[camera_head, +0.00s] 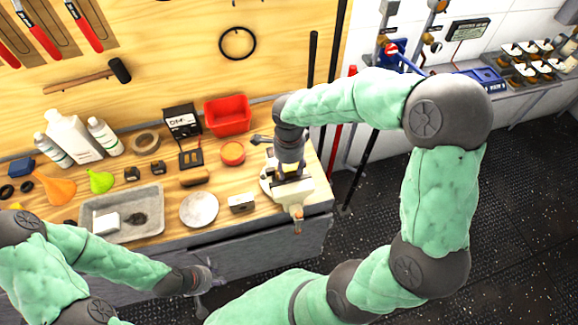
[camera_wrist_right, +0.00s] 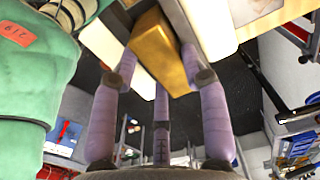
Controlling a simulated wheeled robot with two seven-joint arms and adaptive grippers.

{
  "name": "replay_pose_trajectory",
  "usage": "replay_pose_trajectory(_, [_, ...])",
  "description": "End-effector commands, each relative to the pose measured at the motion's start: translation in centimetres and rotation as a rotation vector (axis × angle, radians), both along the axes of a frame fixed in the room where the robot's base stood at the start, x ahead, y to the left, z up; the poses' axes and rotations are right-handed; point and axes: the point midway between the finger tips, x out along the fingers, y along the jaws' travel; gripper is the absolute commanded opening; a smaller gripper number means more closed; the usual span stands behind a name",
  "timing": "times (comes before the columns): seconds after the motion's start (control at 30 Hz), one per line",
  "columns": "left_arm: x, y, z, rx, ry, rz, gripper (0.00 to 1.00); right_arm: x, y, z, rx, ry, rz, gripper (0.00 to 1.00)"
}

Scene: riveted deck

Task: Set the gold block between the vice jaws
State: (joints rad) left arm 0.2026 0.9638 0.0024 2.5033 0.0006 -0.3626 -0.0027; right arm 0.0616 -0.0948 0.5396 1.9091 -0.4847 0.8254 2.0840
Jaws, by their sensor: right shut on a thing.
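The gold block (camera_wrist_right: 160,48) shows in the right wrist view, held between the purple-grey fingers of my right gripper (camera_wrist_right: 160,75). In the wrist view, cream surfaces (camera_wrist_right: 108,42) lie on either side of the block and look like the vice jaws. I cannot tell whether the block rests on the vice. My left gripper (camera_head: 208,280) is in front of the bench, away from the vice; its fingers are too small to read.
Left of the vice stand a small white box (camera_head: 241,204), a round grey disc (camera_head: 199,209) and a grey tray (camera_head: 152,227). Behind are an orange-red round tin (camera_head: 232,153) and a red bin (camera_head: 228,115). Tools hang on the wooden wall.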

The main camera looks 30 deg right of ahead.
Motion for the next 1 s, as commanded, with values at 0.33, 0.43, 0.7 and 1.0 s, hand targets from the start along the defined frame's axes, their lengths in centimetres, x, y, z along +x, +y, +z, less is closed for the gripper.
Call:
replay_pose_trajectory(0.33, [0.0, 0.0, -0.3, 0.000, 0.000, 0.000, 0.40, 0.0, 0.0, -0.2, 0.000, 0.000, 0.000, 0.69])
replay_pose_trajectory(0.43, [0.0, 0.0, -0.3, 0.000, 0.000, 0.000, 0.40, 0.0, 0.0, -0.2, 0.000, 0.000, 0.000, 0.69])
replay_pose_trajectory(0.7, [0.0, 0.0, 0.0, 0.000, 0.000, 0.000, 0.40, 0.0, 0.0, 0.0, 0.000, 0.000, 0.000, 0.69])
replay_pose_trajectory(1.0, [0.0, 0.0, 0.9, 0.000, 0.000, 0.000, 0.40, 0.2, 0.0, 4.7, 0.000, -0.006, 0.001, 0.69])
